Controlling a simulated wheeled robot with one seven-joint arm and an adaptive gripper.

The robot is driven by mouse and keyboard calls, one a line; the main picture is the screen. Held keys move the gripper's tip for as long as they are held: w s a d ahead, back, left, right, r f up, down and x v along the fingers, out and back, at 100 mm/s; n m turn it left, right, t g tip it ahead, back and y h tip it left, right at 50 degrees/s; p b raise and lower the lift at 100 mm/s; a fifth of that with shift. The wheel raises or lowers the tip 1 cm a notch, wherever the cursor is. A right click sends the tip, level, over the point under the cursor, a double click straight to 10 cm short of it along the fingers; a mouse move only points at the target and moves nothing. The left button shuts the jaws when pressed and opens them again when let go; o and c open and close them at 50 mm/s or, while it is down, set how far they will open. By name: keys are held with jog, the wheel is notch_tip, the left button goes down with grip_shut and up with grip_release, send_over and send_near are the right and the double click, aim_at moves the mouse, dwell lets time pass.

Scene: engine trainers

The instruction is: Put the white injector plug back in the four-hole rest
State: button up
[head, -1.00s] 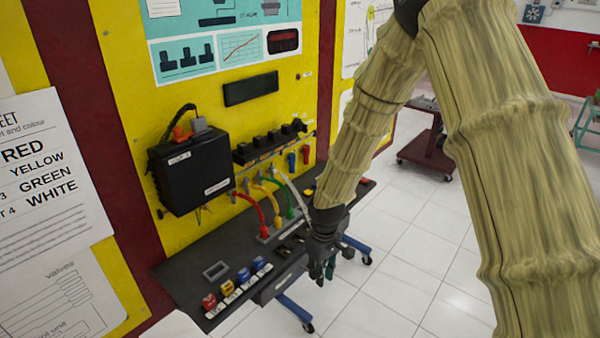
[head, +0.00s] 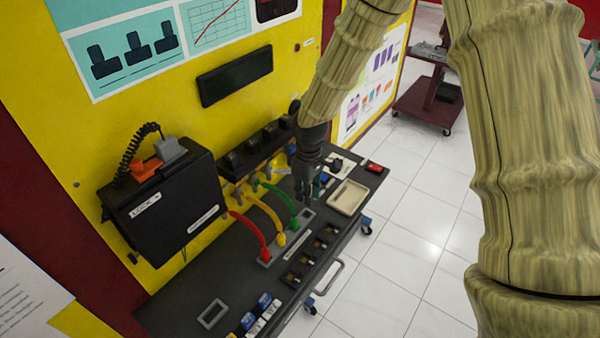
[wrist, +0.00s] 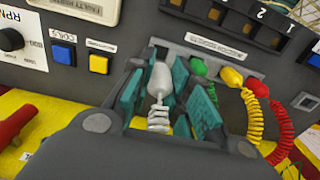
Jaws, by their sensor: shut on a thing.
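The white injector plug (wrist: 158,82) is between the teal fingers of my gripper (wrist: 160,92) in the wrist view, its coiled white lead trailing toward the camera. My gripper (head: 303,196) is shut on it, over the far end of the grey four-hole rest (head: 288,240) in the head view. The rest also shows in the wrist view (wrist: 236,69). The green (head: 295,222), yellow (head: 281,239) and red (head: 265,255) plugs stand in a row along it. The white plug's tip is at the rest's end by the green plug; I cannot tell whether it is in the hole.
A black box (head: 165,200) hangs on the yellow wall at left. A row of numbered slots (head: 312,256) lies in front of the rest. A beige tray (head: 348,197) is to the right. The coloured leads arch close beside my gripper.

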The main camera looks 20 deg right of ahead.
jog(key=shift+w, duration=0.3)
jog(key=shift+s+f+b, duration=0.15)
jog(key=shift+s+b, duration=0.4)
jog(key=shift+s, duration=0.2)
jog(key=f, duration=0.1)
jog(key=w+f+b, duration=0.1)
jog(key=f, duration=0.1)
jog(key=shift+w+a+b, duration=0.1)
jog(key=shift+w+b, duration=0.1)
jog(key=shift+b, duration=0.1)
jog(key=shift+f, duration=0.25)
jog(key=shift+s+f+b, duration=0.2)
jog(key=shift+s+b, duration=0.25)
jog(key=shift+b, duration=0.05)
jog(key=shift+w+f, duration=0.3)
jog(key=shift+f, duration=0.2)
jog(key=shift+s+r, duration=0.1)
jog(key=shift+s, duration=0.1)
jog(key=shift+w, duration=0.1)
